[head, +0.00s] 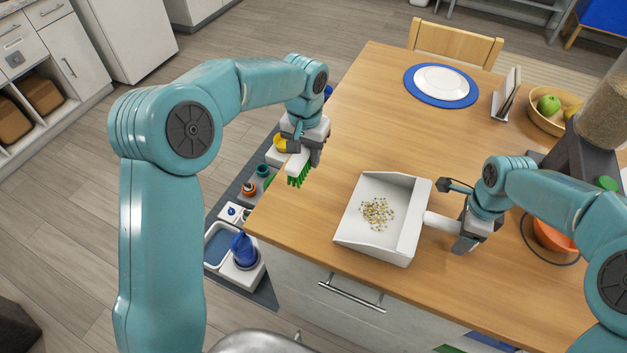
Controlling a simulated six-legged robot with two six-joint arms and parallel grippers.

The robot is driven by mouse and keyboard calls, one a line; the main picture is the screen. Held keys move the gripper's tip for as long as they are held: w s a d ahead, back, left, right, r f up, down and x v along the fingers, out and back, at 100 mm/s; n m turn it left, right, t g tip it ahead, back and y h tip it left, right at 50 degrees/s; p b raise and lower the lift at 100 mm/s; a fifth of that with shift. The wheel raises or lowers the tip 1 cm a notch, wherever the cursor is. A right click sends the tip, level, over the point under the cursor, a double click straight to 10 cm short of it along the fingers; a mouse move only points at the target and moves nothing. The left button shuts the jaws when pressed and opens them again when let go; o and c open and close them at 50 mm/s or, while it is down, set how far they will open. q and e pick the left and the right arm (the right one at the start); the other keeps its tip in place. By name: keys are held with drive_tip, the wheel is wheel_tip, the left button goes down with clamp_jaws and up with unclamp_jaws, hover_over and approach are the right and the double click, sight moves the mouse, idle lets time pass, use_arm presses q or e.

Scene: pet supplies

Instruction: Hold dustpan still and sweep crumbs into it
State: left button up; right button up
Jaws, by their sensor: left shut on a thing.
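The white dustpan (417,215) lies flat on the table, its open side to the left and its handle (440,225) to the right. A loose pile of small yellowish crumbs (377,213) lies on the floor of the pan. My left gripper (297,152) is shut on a brush (299,176) with green bristles pointing down. It holds the brush at the table's left edge, left of the pan and apart from it. My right gripper (463,238) is at the end of the dustpan handle and covers it; its finger gap is hidden.
A white plate on a blue mat (408,84), a tablet-like stand (508,95) and a fruit bowl (548,122) stand at the back. An orange bowl (553,236) is partly behind my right arm. The table (345,130) is clear behind the pan.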

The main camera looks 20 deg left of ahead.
drive_tip(key=shift+r, duration=0.1)
wheel_tip(320, 180, up, 12)
drive_tip(key=shift+f, duration=0.1)
idle(0.4)
idle(0.5)
